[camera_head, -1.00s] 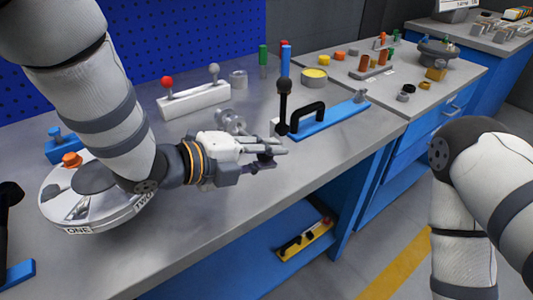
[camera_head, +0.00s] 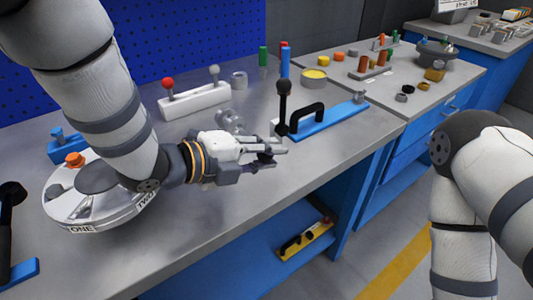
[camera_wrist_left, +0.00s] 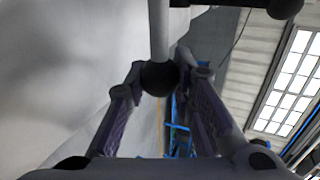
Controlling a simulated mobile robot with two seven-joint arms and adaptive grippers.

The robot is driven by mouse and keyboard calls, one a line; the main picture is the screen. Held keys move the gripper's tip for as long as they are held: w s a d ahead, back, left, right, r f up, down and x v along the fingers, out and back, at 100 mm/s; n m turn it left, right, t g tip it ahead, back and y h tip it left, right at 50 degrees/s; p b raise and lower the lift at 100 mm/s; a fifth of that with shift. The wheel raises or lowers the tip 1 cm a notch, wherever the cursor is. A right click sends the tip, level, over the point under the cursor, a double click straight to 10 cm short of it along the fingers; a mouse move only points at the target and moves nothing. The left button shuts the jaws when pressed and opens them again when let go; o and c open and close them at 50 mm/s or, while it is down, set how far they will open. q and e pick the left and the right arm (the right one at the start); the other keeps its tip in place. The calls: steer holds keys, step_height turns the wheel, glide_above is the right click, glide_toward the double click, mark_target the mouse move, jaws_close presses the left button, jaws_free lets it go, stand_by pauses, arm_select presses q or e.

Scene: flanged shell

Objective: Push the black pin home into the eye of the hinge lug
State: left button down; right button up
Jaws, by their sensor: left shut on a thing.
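My left gripper (camera_head: 268,156) is over the middle of the bench, pointing right. In the left wrist view its fingers (camera_wrist_left: 160,72) are closed on a dark round end at the end of a grey rod. I take this to be the black pin (camera_wrist_left: 160,80); its rod runs up the picture, out of the top edge. In the head view the fingers mostly hide the pin. A grey metal fitting (camera_head: 232,120) stands just behind the gripper. I cannot make out the hinge lug's eye or whether the pin is in it. My right gripper is out of view.
A blue clamp (camera_head: 335,118) with an upright black-knobbed lever (camera_head: 283,90) stands close behind the fingertips. A white block with red and grey knobs (camera_head: 195,101) is at the back. A round turntable (camera_head: 95,212) lies left.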

mark_target(241, 130)
arm_select(q)
steer(key=shift+w+a+b, duration=0.25)
steer(key=shift+w+a, duration=0.6)
steer(key=shift+w, duration=0.35)
steer(key=shift+w+a+b, duration=0.3)
steer(key=shift+w+a, duration=0.6)
steer(key=shift+w, duration=0.25)
steer(key=shift+w+a+b, duration=0.25)
steer(key=shift+w+a, duration=0.6)
steer(key=shift+w, duration=0.35)
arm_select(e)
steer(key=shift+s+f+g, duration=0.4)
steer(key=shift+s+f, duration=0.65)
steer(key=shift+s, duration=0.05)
arm_select(q)
steer(key=c, duration=1.4)
jaws_free()
steer(key=shift+o, duration=0.5)
steer(key=shift+r, duration=0.15)
steer(key=shift+w, duration=0.1)
steer(key=shift+r, duration=0.1)
